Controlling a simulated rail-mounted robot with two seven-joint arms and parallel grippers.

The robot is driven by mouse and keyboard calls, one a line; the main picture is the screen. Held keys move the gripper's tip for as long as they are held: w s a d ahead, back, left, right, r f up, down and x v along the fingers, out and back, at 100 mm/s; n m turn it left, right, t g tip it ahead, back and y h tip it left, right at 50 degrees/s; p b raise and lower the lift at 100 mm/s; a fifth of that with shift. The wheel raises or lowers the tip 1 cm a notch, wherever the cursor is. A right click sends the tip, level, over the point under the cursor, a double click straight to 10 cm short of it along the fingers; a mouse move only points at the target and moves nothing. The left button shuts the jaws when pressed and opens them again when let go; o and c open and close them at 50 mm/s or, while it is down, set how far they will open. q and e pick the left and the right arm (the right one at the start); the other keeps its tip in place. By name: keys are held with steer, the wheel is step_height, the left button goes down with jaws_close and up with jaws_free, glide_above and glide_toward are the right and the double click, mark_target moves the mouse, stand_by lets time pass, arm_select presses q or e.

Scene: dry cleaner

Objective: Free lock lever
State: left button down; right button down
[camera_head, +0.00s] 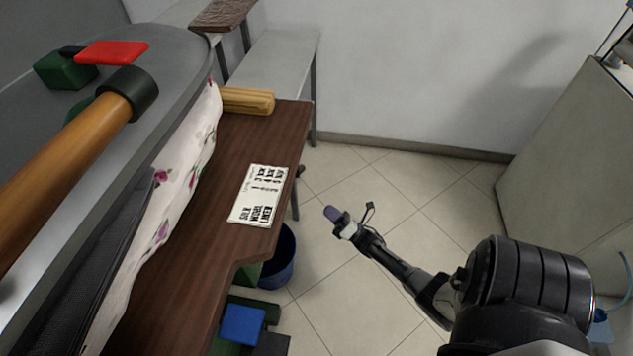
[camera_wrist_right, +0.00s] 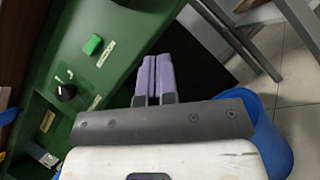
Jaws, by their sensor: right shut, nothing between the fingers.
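A red lever (camera_head: 112,52) sits on a dark green block (camera_head: 64,71) on top of the grey press (camera_head: 150,55), at the upper left of the head view. I cannot tell for certain that it is the lock lever. My right gripper (camera_head: 335,213) is over the floor, right of the brown table and well apart from the red lever. In the right wrist view its purple fingers (camera_wrist_right: 153,77) are together, with nothing between them. My left gripper is not in view.
A wooden handle with a black collar (camera_head: 128,92) crosses the press. A flowered cloth (camera_head: 178,190) hangs along its edge. A printed sheet (camera_head: 258,196) lies on the brown table (camera_head: 190,255). A blue bin (camera_head: 281,262) stands beside the table. The tiled floor (camera_head: 400,195) is open.

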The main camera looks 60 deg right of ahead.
stand_by(0.4)
steer(key=s+d+r+b+x, duration=0.1)
steer(key=d+r+b+x, duration=0.1)
steer(key=x, duration=1)
steer(key=shift+w+b, duration=0.35)
steer(key=shift+b, duration=0.35)
steer(key=shift+r, duration=0.1)
steer(key=shift+s+a, duration=0.1)
